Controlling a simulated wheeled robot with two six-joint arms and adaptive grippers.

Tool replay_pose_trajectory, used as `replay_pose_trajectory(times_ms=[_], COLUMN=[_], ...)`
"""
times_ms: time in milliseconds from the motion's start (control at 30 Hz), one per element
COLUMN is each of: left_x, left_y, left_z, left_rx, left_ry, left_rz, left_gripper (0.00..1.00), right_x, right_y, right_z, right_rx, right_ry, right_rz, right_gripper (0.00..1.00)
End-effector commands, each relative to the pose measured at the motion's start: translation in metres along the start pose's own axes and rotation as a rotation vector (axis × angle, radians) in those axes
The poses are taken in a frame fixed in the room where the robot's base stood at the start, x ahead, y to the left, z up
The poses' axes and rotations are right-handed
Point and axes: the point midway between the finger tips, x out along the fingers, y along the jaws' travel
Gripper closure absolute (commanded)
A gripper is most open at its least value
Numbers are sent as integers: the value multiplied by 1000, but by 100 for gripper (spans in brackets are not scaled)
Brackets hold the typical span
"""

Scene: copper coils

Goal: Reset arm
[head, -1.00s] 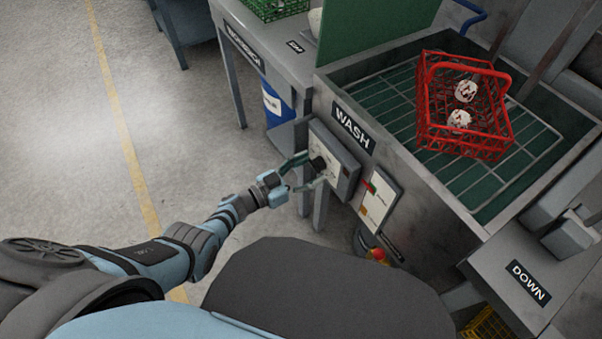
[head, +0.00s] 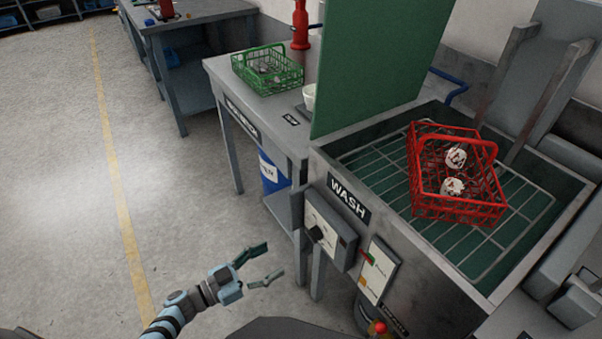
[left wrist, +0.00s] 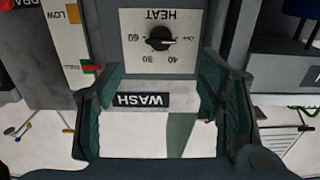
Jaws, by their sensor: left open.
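My left gripper (head: 259,268) is open and empty in the head view, held over the floor to the left of the wash station. Its two fingers also show spread apart in the left wrist view (left wrist: 160,105). A control box with a black dial (head: 316,234) is on the front of the wash station, apart from the gripper. In the left wrist view the dial (left wrist: 160,38) shows upside down, with the word HEAT and numbers around it. My right gripper is not in view.
The wash basin (head: 322,160) holds a red wire basket (head: 458,212) with two pale, dark-marked items. A green basket (head: 268,72) stands on the workbench (head: 222,80). A red knob (head: 378,327) sticks out low in front. The floor (head: 195,200) at left is clear.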

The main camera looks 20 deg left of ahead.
Motion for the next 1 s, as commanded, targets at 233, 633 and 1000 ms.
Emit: replay_pose_trajectory(times_ms=[233, 633, 1000], left_x=[-6, -257, -315], left_y=[-36, 79, 190], left_z=[20, 222, 217], left_rx=[137, -234, -425], left_ry=[-92, -1269, -1429], left_rz=[-161, -645, -608], left_gripper=[38, 38, 38], right_x=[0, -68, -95], right_y=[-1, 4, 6], right_z=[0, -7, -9], right_rx=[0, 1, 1], right_ry=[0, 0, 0], right_rz=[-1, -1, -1], right_gripper=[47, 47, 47])
